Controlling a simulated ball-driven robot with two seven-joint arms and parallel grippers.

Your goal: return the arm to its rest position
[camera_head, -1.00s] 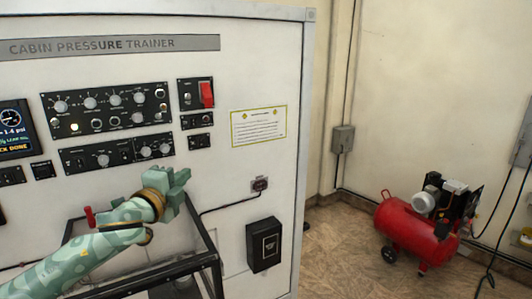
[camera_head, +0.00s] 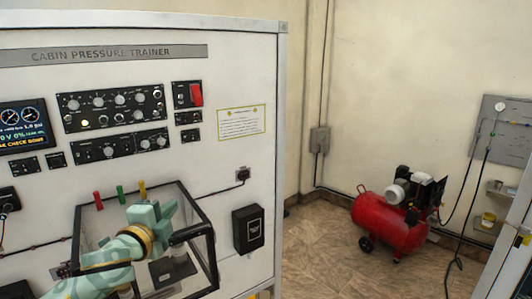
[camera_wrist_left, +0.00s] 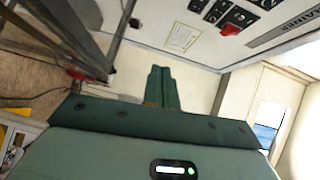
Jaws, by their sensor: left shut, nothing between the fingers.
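My left arm comes in from the lower left in the head view. Its green gripper (camera_head: 153,215) is in front of a clear box with a black frame (camera_head: 215,265), below the trainer's control panels. In the left wrist view the two fingers of the left gripper (camera_wrist_left: 163,88) are together with nothing between them. The cabin pressure trainer (camera_head: 235,75) stands behind it as a large white cabinet. My right gripper is in neither view.
Red, green and yellow handles (camera_head: 120,195) stand at the box's top. A black box (camera_head: 248,228) is mounted on the cabinet's lower right. A red compressor (camera_head: 385,220) stands on the floor to the right, with open floor (camera_head: 315,240) between.

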